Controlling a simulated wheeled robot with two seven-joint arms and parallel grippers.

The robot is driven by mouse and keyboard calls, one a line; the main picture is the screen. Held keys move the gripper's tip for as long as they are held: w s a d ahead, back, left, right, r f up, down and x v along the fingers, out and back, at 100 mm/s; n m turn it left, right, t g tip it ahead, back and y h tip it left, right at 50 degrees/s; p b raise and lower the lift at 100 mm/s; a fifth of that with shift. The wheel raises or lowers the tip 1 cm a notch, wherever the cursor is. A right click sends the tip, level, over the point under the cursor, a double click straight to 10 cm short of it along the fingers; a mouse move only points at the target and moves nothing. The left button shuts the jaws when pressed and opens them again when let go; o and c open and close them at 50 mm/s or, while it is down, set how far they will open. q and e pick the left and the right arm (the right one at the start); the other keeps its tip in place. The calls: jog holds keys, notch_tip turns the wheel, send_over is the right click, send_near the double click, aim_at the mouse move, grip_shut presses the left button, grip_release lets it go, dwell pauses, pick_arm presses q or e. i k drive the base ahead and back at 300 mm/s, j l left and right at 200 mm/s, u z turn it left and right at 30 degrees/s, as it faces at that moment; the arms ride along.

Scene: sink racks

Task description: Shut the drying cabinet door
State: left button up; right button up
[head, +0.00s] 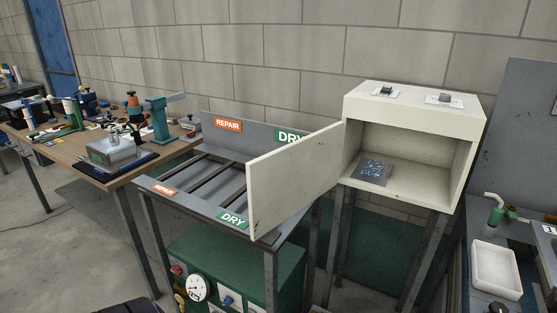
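The drying cabinet (413,108) is a cream box on dark legs at the right of the middle in the head view. Its door (292,181) stands wide open, swung out to the left from the left edge of the opening. The door reaches over the right part of the grey rack table. Inside the cabinet, a small blue circuit board (374,169) lies on a grey plate on the floor, towards the left. Neither of my grippers is in view.
A grey slotted rack (196,182) with REPAIR and DRY labels stands left of the door. A wooden workbench (150,163) with tools is further left. A white basin (495,268) and a green tap (499,214) are at the far right. The space before the cabinet opening looks clear.

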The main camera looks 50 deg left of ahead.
aim_at(281, 182)
jog(key=j, duration=0.55)
jog(key=k+j+z, duration=0.15)
jog(key=j, duration=0.95)
jog(key=k+j+z, duration=0.15)
jog(key=j, duration=0.35)
jog(key=k+j, duration=0.1)
jog(key=j, duration=0.45)
